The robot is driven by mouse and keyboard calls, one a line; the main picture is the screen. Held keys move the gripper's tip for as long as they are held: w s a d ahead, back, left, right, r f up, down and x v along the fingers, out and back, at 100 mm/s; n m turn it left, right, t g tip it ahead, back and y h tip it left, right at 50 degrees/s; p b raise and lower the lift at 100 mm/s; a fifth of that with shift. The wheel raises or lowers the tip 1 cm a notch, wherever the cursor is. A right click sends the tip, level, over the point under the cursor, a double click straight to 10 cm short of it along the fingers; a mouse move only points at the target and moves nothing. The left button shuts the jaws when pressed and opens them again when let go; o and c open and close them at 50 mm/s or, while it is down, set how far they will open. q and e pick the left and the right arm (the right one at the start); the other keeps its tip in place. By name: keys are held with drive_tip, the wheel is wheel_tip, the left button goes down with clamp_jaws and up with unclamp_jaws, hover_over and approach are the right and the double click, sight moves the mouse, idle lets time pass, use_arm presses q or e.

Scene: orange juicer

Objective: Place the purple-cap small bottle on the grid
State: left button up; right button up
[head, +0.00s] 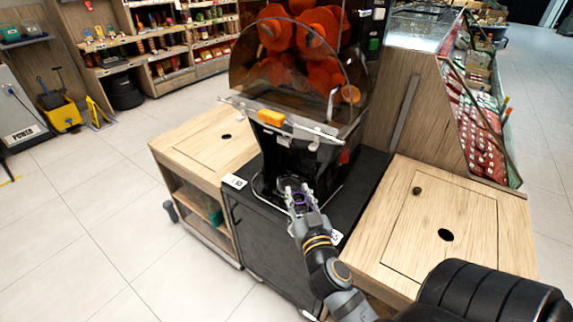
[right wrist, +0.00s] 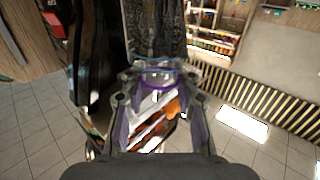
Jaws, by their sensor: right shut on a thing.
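My right gripper (head: 299,200) reaches to the front of the orange juicer (head: 300,75), just under its spout area. It is shut on the purple-cap small bottle (head: 301,198), of which mostly a purple ring shows in the head view. In the right wrist view the clear bottle with its purple rim (right wrist: 158,74) sits between the fingers of my right gripper (right wrist: 160,90). The grid at the juicer's base (head: 266,188) is dark and partly hidden by the gripper and bottle. I cannot tell whether the bottle touches it. My left gripper is not in view.
Wooden counters stand left (head: 205,140) and right (head: 440,225) of the black juicer cabinet (head: 262,245). The right counter has a dark hole and a small knob. A glass-sided display case (head: 475,125) is behind it. Open tiled floor (head: 90,215) lies to the left.

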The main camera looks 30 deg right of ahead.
drive_tip(key=shift+w+d+r+m+h, duration=0.3)
drive_tip(key=shift+d+r+h, duration=0.1)
drive_tip(key=shift+d+r, duration=0.35)
drive_tip(key=shift+d, duration=0.05)
drive_tip(key=shift+s+r, duration=0.15)
drive_tip(key=shift+s, duration=0.05)
drive_tip(key=shift+w+r+p, duration=0.25)
drive_tip(key=shift+r+p, duration=0.05)
drive_tip(key=shift+p, duration=0.05)
drive_tip(key=f+p+x, duration=0.2)
drive_tip(key=p+x, duration=0.2)
drive_tip(key=x, duration=1.3)
drive_tip(key=shift+d+f, duration=0.15)
drive_tip(key=shift+f, duration=0.15)
